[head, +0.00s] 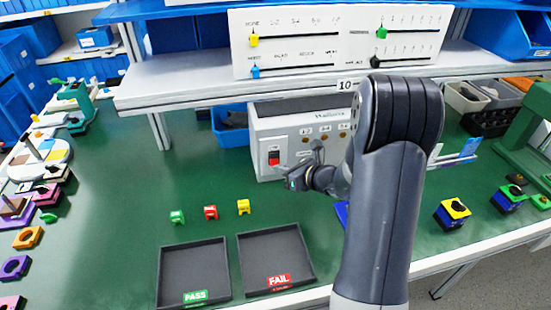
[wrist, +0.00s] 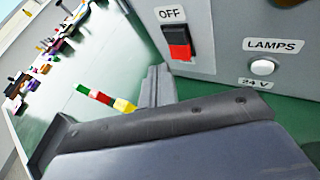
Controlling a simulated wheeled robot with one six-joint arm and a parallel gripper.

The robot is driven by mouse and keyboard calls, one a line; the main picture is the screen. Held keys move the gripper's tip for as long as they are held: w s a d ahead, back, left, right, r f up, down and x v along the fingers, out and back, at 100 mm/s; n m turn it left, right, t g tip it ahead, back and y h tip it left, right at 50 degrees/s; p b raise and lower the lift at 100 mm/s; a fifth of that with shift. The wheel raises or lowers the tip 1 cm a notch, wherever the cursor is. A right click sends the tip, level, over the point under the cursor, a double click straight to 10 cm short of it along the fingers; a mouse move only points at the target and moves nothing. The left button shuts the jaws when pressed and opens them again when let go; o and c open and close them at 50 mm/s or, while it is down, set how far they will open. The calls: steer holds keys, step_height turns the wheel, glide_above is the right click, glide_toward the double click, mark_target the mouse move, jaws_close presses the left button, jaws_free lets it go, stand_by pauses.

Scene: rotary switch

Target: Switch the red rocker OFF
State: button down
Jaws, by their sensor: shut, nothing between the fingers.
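The red rocker (head: 274,158) is on the front face of the light grey test box (head: 262,125), near its left end. In the wrist view the rocker (wrist: 178,42) sits in a black frame, below a white OFF label (wrist: 171,14). Its upper part looks dark and its lower part red; which half is pressed in I cannot tell. My gripper (head: 290,179) is shut and empty, in front of the box, just right of and below the rocker. In the wrist view my gripper (wrist: 158,82) is below the rocker, with a gap between them.
Green, red and yellow small blocks (head: 210,212) stand on the green table, behind the PASS tray (head: 194,268) and FAIL tray (head: 276,255). A shelf (head: 200,88) overhangs the box.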

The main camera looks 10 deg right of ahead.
steer(key=s, duration=0.2)
steer(key=s+b, duration=0.1)
steer(key=shift+s+f, duration=0.2)
steer(key=shift+f, duration=0.05)
steer(key=w+p, duration=0.2)
steer(key=p, duration=0.1)
steer(key=shift+w+r, duration=0.2)
steer(key=shift+r, duration=0.2)
steer(key=s+f+b, duration=0.1)
steer(key=s+b, duration=0.1)
steer(key=s, duration=0.4)
steer(key=shift+f, duration=0.15)
